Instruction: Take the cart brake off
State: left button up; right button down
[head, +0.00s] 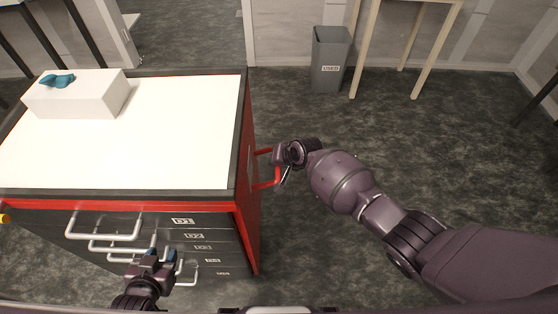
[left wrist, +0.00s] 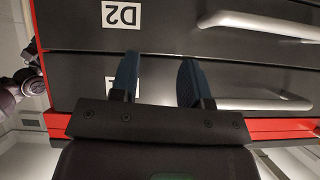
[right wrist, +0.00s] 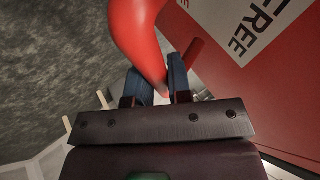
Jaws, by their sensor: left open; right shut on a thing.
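The cart (head: 248,215) is red and black with a white top, and its drawers face me. A red handle (head: 266,184) sticks out from its right side. My right gripper (head: 281,155) is at this handle. In the right wrist view my right gripper (right wrist: 158,82) is shut on the curved red bar (right wrist: 138,35). A white label reading FREE (right wrist: 245,28) is on the red panel beside it. I cannot tell which part is the brake. My left gripper (head: 153,255) is open in front of the drawers; its fingers show empty in the left wrist view (left wrist: 160,78).
Drawer fronts carry pale bar handles (head: 105,236) close to my left gripper. A white box (head: 75,97) with a blue-green item (head: 57,80) stands on the cart.

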pick_arm(q)
jog(key=shift+w+r, duration=0.45)
jog(key=shift+r, duration=0.15)
pick_arm(e)
jog(key=shift+a+r, duration=0.1)
jog(key=c, duration=1.1)
grip_release()
jog(key=shift+s+d+r+p, duration=0.1)
jog(key=shift+d+r+p, duration=0.1)
jog(key=shift+r+p, duration=0.2)
pick_arm(q)
jog(key=shift+t, duration=0.3)
jog(key=shift+w+r+p, duration=0.2)
jog(key=shift+r+p, duration=0.6)
jog(key=shift+r, duration=0.35)
jog(key=shift+w+r+p, duration=0.15)
jog(key=shift+r+p, duration=0.6)
jog(key=shift+r, duration=0.35)
pick_arm(e)
jog(key=shift+v, duration=4.95)
pick_arm(q)
jog(key=shift+s, duration=0.1)
pick_arm(e)
jog(key=shift+a, duration=0.15)
